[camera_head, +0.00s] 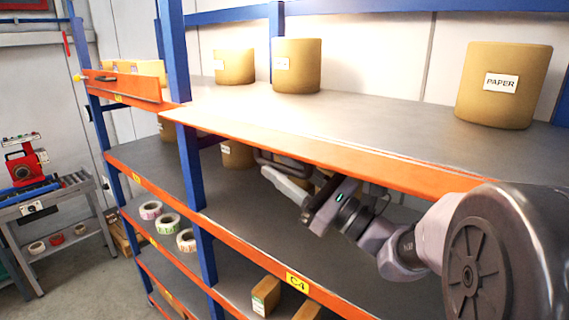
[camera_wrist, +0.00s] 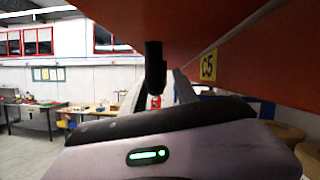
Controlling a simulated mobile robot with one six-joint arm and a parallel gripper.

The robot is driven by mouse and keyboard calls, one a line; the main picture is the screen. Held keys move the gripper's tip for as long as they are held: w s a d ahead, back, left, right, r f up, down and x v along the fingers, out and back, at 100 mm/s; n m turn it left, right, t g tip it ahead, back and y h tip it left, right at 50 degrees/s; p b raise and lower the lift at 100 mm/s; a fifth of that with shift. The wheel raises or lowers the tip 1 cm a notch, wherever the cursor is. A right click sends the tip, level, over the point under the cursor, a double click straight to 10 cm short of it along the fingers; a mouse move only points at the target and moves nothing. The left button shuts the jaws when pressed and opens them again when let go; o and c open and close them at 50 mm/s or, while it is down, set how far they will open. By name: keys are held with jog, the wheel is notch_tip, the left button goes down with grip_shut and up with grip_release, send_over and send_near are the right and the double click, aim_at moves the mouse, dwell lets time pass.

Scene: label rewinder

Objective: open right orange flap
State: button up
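The right orange flap (camera_head: 330,155) runs along the front of the upper shelf in the head view. In the wrist view a broad orange panel (camera_wrist: 240,25) fills the top, seen from close below. A black post (camera_wrist: 155,68) hangs from it. My gripper (camera_head: 266,168) is just below and in front of the flap. In the wrist view its two grey fingers (camera_wrist: 158,92) stand apart, with the post's lower end showing between them. I cannot tell whether they touch it. Another orange flap (camera_head: 135,88) with a dark handle is at the left.
Cardboard-coloured paper rolls (camera_head: 296,66) stand on the upper shelf (camera_head: 370,115). Blue uprights (camera_head: 190,165) divide the rack. Label rolls (camera_head: 168,224) and small boxes (camera_head: 266,295) lie lower down. Open floor (camera_head: 85,285) and a red machine (camera_head: 25,160) are at the left.

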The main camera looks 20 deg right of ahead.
grip_shut()
dwell(1.4)
